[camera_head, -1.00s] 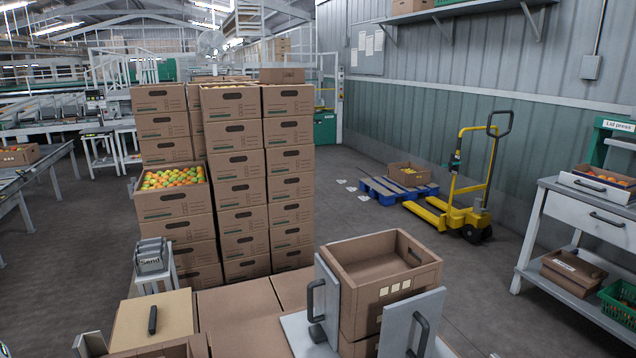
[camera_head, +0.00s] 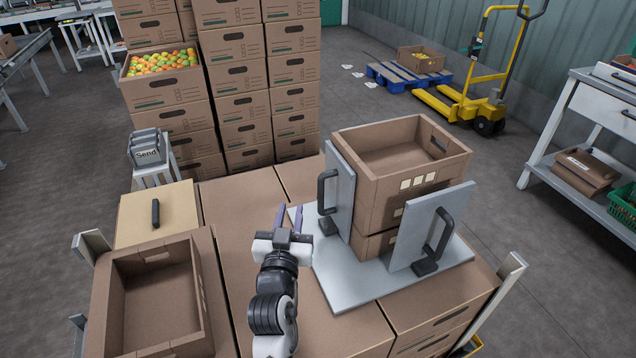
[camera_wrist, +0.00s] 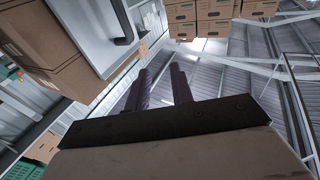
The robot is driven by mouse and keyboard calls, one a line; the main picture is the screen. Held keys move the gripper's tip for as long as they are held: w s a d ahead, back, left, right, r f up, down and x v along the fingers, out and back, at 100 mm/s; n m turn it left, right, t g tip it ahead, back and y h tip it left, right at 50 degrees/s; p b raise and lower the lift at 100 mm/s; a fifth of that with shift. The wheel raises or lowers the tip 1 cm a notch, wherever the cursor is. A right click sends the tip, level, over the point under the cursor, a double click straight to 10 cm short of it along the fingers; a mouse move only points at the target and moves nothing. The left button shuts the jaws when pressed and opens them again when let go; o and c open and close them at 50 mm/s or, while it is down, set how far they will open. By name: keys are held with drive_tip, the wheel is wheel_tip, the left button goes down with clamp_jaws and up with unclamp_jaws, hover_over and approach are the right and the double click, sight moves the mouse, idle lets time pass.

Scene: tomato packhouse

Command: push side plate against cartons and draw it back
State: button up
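Two upright grey side plates with black handles stand on a grey base board (camera_head: 345,290). The left plate (camera_head: 343,185) is beside the left face of two stacked open cartons (camera_head: 385,205). The right plate (camera_head: 455,215) stands at their front right. I cannot tell whether either plate touches the cartons. My gripper (camera_head: 292,218) is open and empty, left of the left plate and its handle (camera_head: 326,192), apart from them. In the wrist view my two fingers (camera_wrist: 159,88) are spread with nothing between; a grey plate (camera_wrist: 78,18) with a dark handle (camera_wrist: 124,22) is at upper left.
An empty open carton (camera_head: 155,295) is at the lower left, near a tan lid panel (camera_head: 175,215) with a black handle. A small stand marked "Send" (camera_head: 148,150) is behind. Tall carton stacks (camera_head: 235,85) stand at the back. Closed cartons lie under the board.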

drive_tip(key=m+g+h, duration=0.1)
drive_tip(key=g+h, duration=0.1)
approach(320, 191)
drive_tip(key=d+v, duration=0.1)
drive_tip(key=v, duration=0.2)
drive_tip(key=p+x, duration=0.1)
drive_tip(key=x, duration=0.3)
drive_tip(key=p+x, duration=0.1)
drive_tip(key=x, duration=0.4)
drive_tip(key=a+p+x, duration=0.1)
drive_tip(key=x, duration=0.3)
drive_tip(key=shift+w+d, duration=0.1)
drive_tip(key=shift+w, duration=0.4)
clamp_jaws()
